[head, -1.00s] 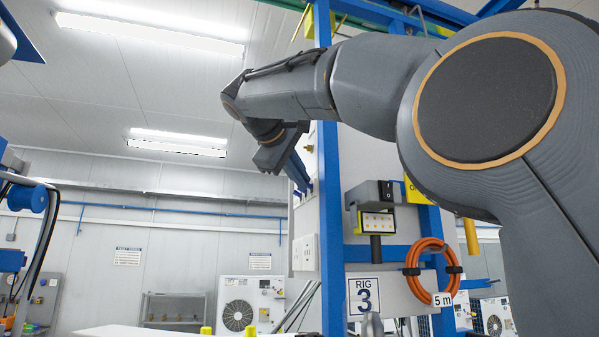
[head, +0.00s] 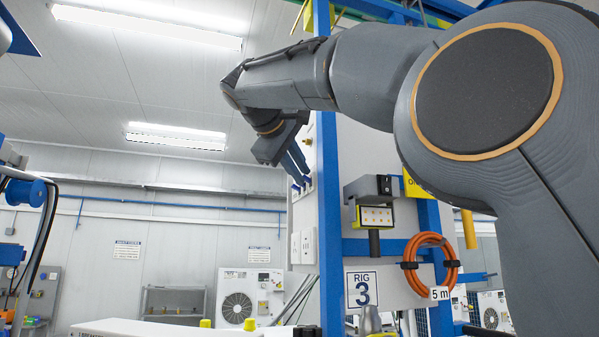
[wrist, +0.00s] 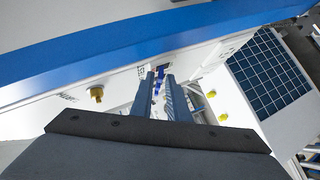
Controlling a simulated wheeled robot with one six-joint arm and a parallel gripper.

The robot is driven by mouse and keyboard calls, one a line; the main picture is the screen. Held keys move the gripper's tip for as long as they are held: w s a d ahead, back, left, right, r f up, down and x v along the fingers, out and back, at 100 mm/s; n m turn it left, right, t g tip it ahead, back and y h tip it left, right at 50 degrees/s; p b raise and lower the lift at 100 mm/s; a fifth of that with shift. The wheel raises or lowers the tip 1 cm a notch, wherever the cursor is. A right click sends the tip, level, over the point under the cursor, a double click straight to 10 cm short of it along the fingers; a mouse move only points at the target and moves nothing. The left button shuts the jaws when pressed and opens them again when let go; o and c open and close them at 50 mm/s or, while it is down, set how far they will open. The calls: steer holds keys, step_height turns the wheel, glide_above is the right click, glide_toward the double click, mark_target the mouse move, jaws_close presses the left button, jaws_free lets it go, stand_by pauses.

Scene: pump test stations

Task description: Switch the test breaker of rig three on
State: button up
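The rig three sign (head: 361,290) hangs on the blue frame in the head view. My gripper (head: 298,168) is beside the white panel (head: 303,215) left of the frame's post, pointing down and toward it. Small blue parts show at the panel just below the fingertips. In the wrist view my gripper (wrist: 158,90) has its two fingers apart with a narrow gap. A small blue lever (wrist: 159,78) on the white panel shows in that gap, near the fingertips. I cannot tell whether the fingers touch it, nor its switch position.
A brass fitting (wrist: 96,93) sticks out of the panel left of the fingers. A blue beam (wrist: 100,60) runs across the wrist view. A black and grey box (head: 372,187) and an orange hose coil (head: 430,265) are on the frame, right of the post.

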steer(key=b+v, duration=0.1)
steer(key=v, duration=0.6)
steer(key=shift+s+b, duration=0.25)
steer(key=shift+b, duration=0.15)
steer(key=shift+a, duration=0.1)
